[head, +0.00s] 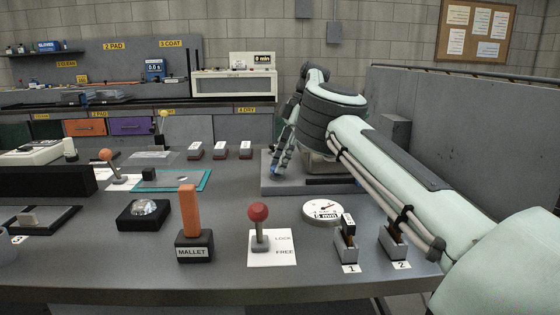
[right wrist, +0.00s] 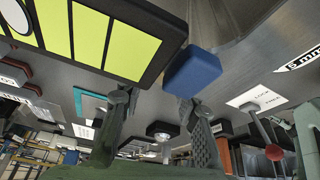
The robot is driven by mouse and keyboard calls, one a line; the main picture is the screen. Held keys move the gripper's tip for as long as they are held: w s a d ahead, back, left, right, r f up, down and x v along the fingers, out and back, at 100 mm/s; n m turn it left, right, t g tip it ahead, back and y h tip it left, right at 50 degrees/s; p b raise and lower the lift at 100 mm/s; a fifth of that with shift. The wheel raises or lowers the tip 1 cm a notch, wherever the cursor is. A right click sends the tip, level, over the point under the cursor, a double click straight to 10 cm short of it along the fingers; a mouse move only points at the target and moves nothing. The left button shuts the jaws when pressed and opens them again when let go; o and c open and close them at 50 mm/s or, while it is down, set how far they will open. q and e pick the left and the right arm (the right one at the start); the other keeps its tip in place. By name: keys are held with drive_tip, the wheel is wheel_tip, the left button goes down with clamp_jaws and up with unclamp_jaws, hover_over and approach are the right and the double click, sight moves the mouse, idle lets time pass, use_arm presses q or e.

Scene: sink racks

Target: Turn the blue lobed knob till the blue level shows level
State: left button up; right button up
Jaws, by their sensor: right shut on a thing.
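My right gripper (head: 281,164) reaches down at the left edge of a grey platform (head: 315,187) at the back right of the table. In the right wrist view its two fingers (right wrist: 155,95) are shut on the blue knob (right wrist: 195,72), of which one blocky blue part shows at the right fingertip. The rest of the knob is hidden. A black body with yellow-green panels (right wrist: 90,35), perhaps the level, fills the top left, close to the knob. I cannot read any bubble or whether it is level.
A red-balled lever (head: 258,212) on a LOCK/FREE plate, a round dial (head: 323,211), two numbered black holders (head: 346,245) and an orange-handled mallet (head: 190,212) stand in front. A grey partition (head: 470,130) closes the right side.

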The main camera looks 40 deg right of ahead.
drive_tip(key=shift+s+f, duration=0.1)
drive_tip(key=shift+f, duration=0.05)
drive_tip(key=o, duration=0.9)
